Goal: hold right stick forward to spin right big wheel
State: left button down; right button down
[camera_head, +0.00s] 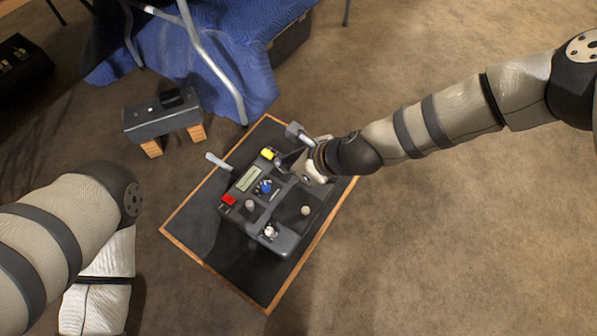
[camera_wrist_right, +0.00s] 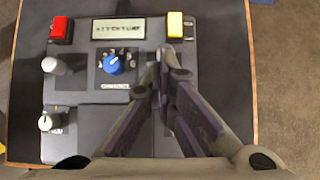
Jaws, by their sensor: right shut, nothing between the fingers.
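A dark grey control console (camera_head: 285,238) lies on a black mat. My right gripper (camera_head: 281,162) reaches over its right side, near the yellow button (camera_head: 267,153). In the right wrist view my right gripper (camera_wrist_right: 164,52) is shut, fingertips together just below the yellow button (camera_wrist_right: 175,24), with nothing seen between them. The left stick (camera_wrist_right: 54,66), a pale grey knob, stands clear below the red button (camera_wrist_right: 62,28). I cannot make out the right stick; the fingers cover the matching spot. No big wheel can be told for sure. My left arm shows, but its gripper does not.
The console also carries a display (camera_wrist_right: 118,28), a blue knob (camera_wrist_right: 115,65) and a white knob (camera_wrist_right: 46,122). A grey box on wooden feet (camera_head: 150,122) stands beyond the mat (camera_head: 195,225). A blue-draped table (camera_head: 225,65) stands behind. Carpet at right is free.

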dwell(0.3)
jog(key=shift+r+p, duration=0.6)
jog(key=shift+r, duration=0.25)
pick_arm(q)
jog(key=shift+w+r, duration=0.1)
jog(key=shift+r, duration=0.45)
